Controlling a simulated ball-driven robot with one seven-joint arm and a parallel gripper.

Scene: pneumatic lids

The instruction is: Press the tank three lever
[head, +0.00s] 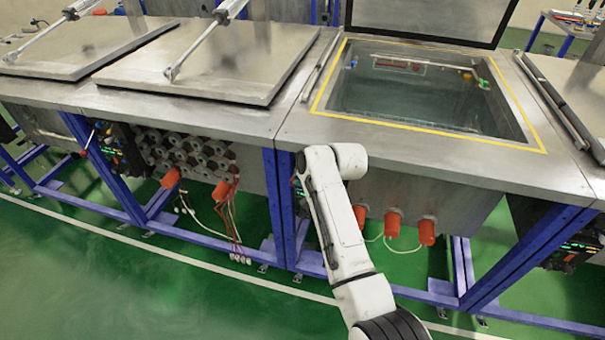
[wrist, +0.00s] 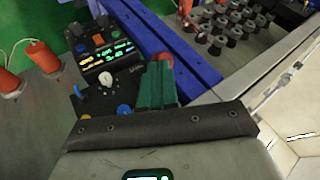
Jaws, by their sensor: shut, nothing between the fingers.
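In the wrist view, a round red knob (wrist: 166,59), which looks like the lever's end, shows just beyond my gripper (wrist: 155,68). My gripper's green fingers are together and empty. Their tips overlap the knob in the picture; I cannot tell whether they touch it. The lever's shaft is hidden behind the fingers. A black control panel (wrist: 98,98) with a white knob (wrist: 92,82) and lit displays (wrist: 103,54) lies left of the fingers. In the head view, the open tank (head: 425,131) has its lid (head: 427,20) raised. My arm hides my gripper and most of this panel there.
Blue frame posts (wrist: 180,48) stand close beside the panel. Orange caps (head: 393,223) stick out below the open tank. Two closed lids (head: 196,60) lie on the left. Another red lever knob (head: 84,153) shows at a left panel. The green floor in front is clear.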

